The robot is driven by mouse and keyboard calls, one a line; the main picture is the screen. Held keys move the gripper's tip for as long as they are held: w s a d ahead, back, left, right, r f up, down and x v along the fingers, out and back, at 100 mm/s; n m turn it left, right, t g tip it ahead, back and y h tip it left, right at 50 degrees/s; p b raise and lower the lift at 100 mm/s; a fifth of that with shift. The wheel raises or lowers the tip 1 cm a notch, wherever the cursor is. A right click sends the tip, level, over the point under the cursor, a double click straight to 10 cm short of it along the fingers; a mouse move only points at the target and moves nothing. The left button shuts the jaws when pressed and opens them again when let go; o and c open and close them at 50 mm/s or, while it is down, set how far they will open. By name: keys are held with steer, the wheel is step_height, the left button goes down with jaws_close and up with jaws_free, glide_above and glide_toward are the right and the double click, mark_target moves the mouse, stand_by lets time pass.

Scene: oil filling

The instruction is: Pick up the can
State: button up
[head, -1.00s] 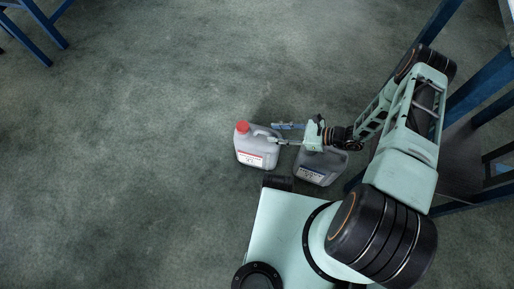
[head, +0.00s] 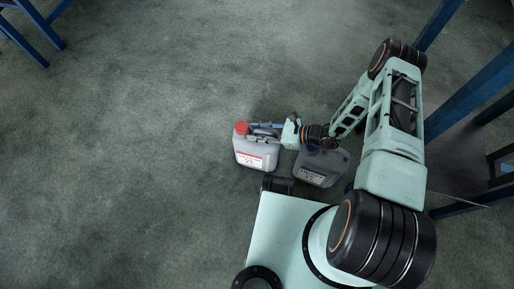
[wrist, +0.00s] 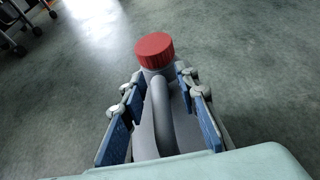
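A grey can with a red cap (head: 256,150) stands upright on the floor in front of my base. In the wrist view its red cap (wrist: 154,48) and handle (wrist: 160,110) lie straight ahead. My gripper (head: 262,130) is at the top of this can, and its blue-padded fingers (wrist: 160,118) are open on either side of the handle. Gaps show between the pads and the handle. A darker grey can with a dark cap (head: 320,167) stands to the right, partly under my wrist.
Blue metal legs of a table or rack (head: 468,92) stand at the right, near my arm. Other blue legs (head: 38,30) are at the top left. The floor (head: 130,160) to the left is clear.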

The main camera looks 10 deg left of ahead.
jaws_close()
steer(key=shift+r, duration=0.15)
